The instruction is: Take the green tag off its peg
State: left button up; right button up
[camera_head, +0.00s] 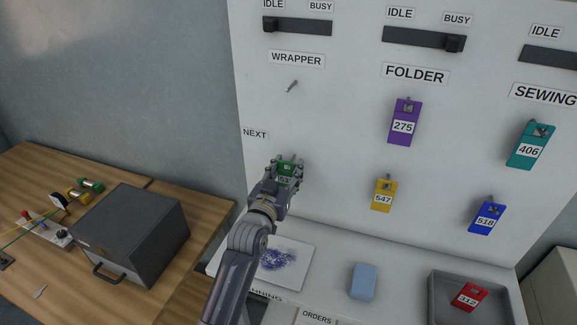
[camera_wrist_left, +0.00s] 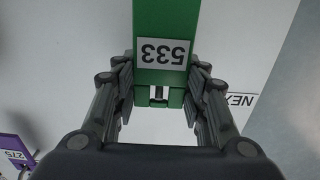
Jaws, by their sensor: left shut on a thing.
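The green tag (camera_head: 287,169) is at the white board, below the bare WRAPPER peg and right of the NEXT label. It also fills the upper middle of the left wrist view (camera_wrist_left: 165,20), with the number 533 upside down. My left gripper (camera_head: 287,168) is shut on the green tag, with a finger on each side of it in the left wrist view (camera_wrist_left: 160,85). The tag's slot end lies between the fingers. Whether the tag still hangs on its peg cannot be told. My right gripper is not in view.
Purple (camera_head: 404,121), yellow (camera_head: 383,195), teal (camera_head: 530,145) and blue (camera_head: 487,217) tags hang to the right. A red tag (camera_head: 468,297) lies in a grey tray (camera_head: 440,285). A blue block (camera_head: 363,282) is on the ledge. A dark box (camera_head: 130,238) stands on the wooden table.

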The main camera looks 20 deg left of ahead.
pick_arm(q)
jog(key=s+p, duration=0.3)
jog(key=s, duration=0.3)
jog(key=shift+s, duration=0.4)
dwell(0.8)
jog(key=shift+a, duration=0.1)
